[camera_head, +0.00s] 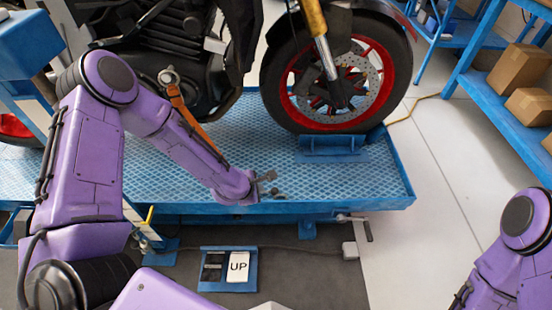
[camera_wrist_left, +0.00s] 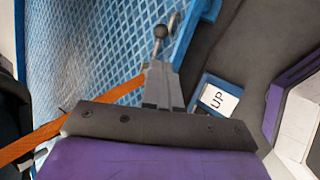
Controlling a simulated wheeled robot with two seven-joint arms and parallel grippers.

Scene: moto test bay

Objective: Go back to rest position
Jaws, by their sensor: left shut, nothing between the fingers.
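My left gripper (camera_head: 268,178) is over the front part of the blue mesh platform (camera_head: 350,190). In the left wrist view its fingers (camera_wrist_left: 161,82) are together with nothing between them. A small grey part with a round dark knob (camera_wrist_left: 161,31) shows just past the fingertips; I cannot tell whether they touch it. My left arm reaches across the left of the head view. My right arm shows only at the lower right edge, and its gripper is out of view.
A motorcycle with a red-rimmed front wheel (camera_head: 338,85) stands on the platform. An orange strap (camera_head: 188,118) runs down beside my left forearm. An UP control panel (camera_head: 238,267) lies on the floor in front. Blue shelves with boxes (camera_head: 519,67) stand right; the pale floor between is mostly clear.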

